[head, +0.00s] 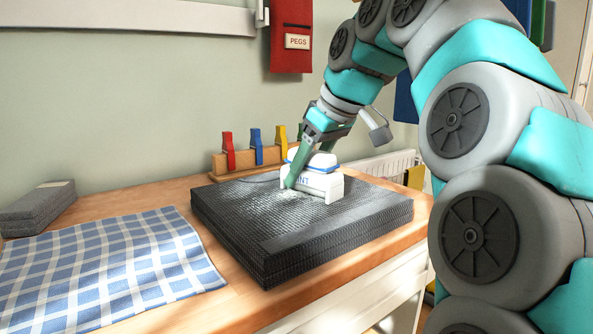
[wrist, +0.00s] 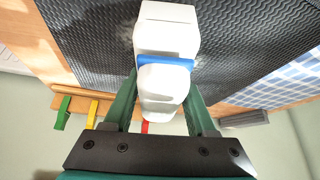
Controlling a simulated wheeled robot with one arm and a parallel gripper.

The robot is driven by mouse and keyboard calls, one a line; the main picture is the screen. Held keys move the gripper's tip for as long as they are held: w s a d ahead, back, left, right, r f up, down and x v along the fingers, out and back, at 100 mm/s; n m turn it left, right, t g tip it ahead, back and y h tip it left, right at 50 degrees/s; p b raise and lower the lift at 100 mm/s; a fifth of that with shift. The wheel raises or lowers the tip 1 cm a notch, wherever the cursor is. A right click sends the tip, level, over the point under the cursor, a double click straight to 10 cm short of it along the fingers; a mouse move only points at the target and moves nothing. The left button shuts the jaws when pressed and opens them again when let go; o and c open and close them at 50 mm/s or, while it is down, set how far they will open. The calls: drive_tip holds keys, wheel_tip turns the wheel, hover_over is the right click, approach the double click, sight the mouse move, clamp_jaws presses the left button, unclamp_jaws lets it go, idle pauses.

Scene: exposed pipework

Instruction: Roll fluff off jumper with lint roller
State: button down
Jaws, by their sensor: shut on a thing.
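The jumper (head: 350,233) is a dark grey, folded knit block lying flat on the wooden worktop. A patch of white fluff (head: 283,209) shows on its top, left of and in front of the roller. The white lint roller (head: 325,186), with a blue band and part of a printed label, rests on or just above the jumper; exact contact cannot be told. My gripper (head: 301,163) has green fingers shut on the roller from above. In the wrist view the roller (wrist: 166,85) sits between the two fingers, with the ribbed jumper (wrist: 92,38) behind it.
A blue checked cloth (head: 105,270) lies left of the jumper. A grey folded stack (head: 38,207) sits behind it. A wooden rack with coloured pegs (head: 228,151) stands behind the jumper. A red peg bag (head: 290,40) hangs on the wall. A white radiator (head: 385,164) is beyond.

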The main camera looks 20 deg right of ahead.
drive_tip(key=shift+w+d+p, duration=0.2)
drive_tip(key=shift+w+d, duration=0.1)
drive_tip(key=shift+d, duration=0.55)
drive_tip(key=shift+w+d+p, duration=0.15)
drive_tip(key=shift+w+d, duration=0.1)
drive_tip(key=shift+d, duration=0.6)
drive_tip(key=shift+w+d+p, duration=0.2)
drive_tip(key=shift+w+d, duration=0.1)
drive_tip(key=shift+d, duration=0.55)
drive_tip(key=shift+a, duration=0.1)
drive_tip(key=shift+s+a, duration=0.25)
drive_tip(key=shift+a, duration=0.35)
drive_tip(key=shift+s+a, duration=0.2)
drive_tip(key=shift+a, duration=0.35)
drive_tip(key=shift+s+a+f+b, duration=0.15)
drive_tip(key=shift+s+a, duration=0.1)
drive_tip(key=shift+a, duration=0.55)
drive_tip(key=shift+s+a+b, duration=0.2)
drive_tip(key=shift+s+a, duration=0.1)
drive_tip(key=shift+a, duration=0.45)
drive_tip(key=shift+s+a+f+b, duration=0.15)
drive_tip(key=shift+s+a, duration=0.1)
drive_tip(key=shift+a, duration=0.55)
drive_tip(key=shift+s+a, duration=0.3)
drive_tip(key=shift+a, duration=0.6)
drive_tip(key=shift+s+a, duration=0.25)
drive_tip(key=shift+a, duration=0.6)
